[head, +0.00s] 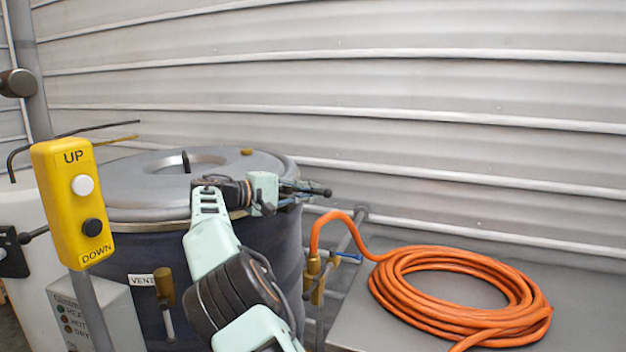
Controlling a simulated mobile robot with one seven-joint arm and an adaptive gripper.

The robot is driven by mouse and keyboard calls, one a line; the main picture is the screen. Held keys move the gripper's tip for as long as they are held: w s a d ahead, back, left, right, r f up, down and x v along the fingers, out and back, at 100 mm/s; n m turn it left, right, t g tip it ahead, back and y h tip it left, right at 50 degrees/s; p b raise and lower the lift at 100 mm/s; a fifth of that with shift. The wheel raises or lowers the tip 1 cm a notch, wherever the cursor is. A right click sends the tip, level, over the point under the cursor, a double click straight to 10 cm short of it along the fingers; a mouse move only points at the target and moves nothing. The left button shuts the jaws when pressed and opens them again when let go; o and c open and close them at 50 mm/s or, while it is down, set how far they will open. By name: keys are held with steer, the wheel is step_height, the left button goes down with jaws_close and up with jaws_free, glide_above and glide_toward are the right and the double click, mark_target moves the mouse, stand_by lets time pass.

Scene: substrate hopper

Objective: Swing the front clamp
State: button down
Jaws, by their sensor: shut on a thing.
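The hopper is a dark round vessel (262,250) with a grey lid (120,190). My arm reaches up from the bottom of the head view to the lid's right rim. My gripper (300,190) is shut on the front clamp (322,193) at that rim. Only a dark bar end of the clamp shows past my fingers. The rest of the clamp and the exact contact are hidden by my gripper and wrist.
A yellow UP/DOWN control box (72,203) hangs on a post at left. A brass vent valve (164,287) sits on the vessel's front. A coiled orange hose (460,287) lies on a grey surface (585,310) at right. A corrugated wall (400,90) stands behind.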

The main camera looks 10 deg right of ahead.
steer(key=shift+s+p, duration=0.1)
steer(key=shift+p, duration=0.25)
stand_by(0.3)
steer(key=c, duration=2)
jaws_free()
steer(key=shift+a, duration=0.1)
steer(key=v, duration=1.2)
